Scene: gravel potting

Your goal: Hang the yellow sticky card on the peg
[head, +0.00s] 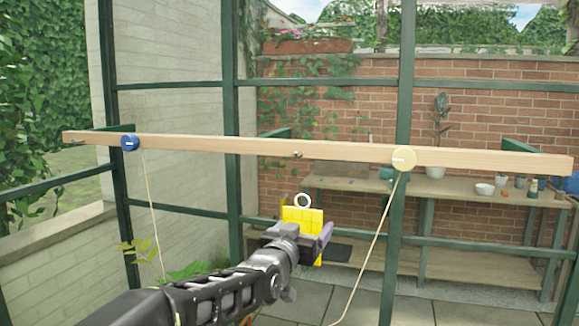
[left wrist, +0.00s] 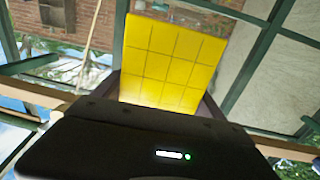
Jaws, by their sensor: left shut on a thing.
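The yellow sticky card (head: 303,219) has a grid of dark lines and a white ring (head: 303,200) at its top. My left gripper (head: 302,240) is shut on the card's lower part and holds it upright, below the wooden rail. The card also fills the middle of the left wrist view (left wrist: 165,62). A small dark peg (head: 297,155) sits on the rail, above the ring and slightly left of it in the head view. The ring is apart from the peg. My right gripper is not in view.
The wooden rail (head: 340,151) spans the greenhouse frame. A blue round spool (head: 130,143) and a cream one (head: 404,159) on it have strings hanging down, either side of the card. A bench (head: 445,187) with pots stands behind at the right.

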